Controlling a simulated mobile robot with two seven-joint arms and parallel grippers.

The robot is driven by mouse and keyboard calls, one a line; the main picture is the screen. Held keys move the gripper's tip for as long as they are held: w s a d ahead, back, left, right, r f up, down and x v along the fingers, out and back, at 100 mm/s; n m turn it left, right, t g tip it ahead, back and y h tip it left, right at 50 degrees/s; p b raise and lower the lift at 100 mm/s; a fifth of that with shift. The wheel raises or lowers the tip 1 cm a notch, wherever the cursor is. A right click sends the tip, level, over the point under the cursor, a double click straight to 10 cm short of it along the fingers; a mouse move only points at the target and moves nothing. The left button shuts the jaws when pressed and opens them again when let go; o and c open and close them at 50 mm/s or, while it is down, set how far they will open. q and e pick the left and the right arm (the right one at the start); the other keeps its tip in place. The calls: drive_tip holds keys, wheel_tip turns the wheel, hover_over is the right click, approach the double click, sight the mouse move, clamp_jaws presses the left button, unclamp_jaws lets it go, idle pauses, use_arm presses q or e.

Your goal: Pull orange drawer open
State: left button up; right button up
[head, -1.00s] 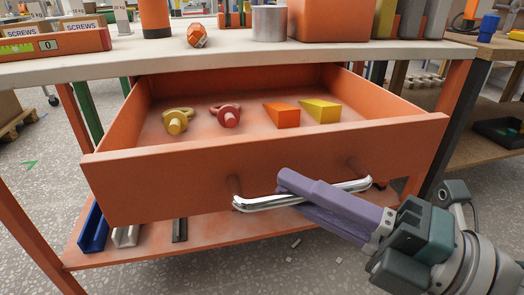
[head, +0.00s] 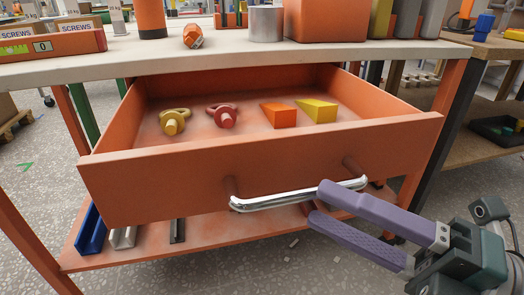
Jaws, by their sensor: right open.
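The orange drawer (head: 270,170) stands pulled out from under the workbench, with its inside showing. A chrome bar handle (head: 285,199) runs across its front. My right gripper (head: 315,204) has two purple fingers spread apart, one above the other, at the right part of the handle. The upper fingertip overlaps the handle's right end in the picture; I cannot tell whether it touches. In the drawer lie a yellow eyebolt (head: 174,121), a red eyebolt (head: 224,115), an orange wedge (head: 279,114) and a yellow wedge (head: 316,110). My left gripper is out of view.
A lower shelf (head: 205,240) holds metal channels below the drawer. Open floor lies in front.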

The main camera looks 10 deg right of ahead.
drive_tip(key=v, duration=0.5)
drive_tip(key=shift+s+d, duration=0.25)
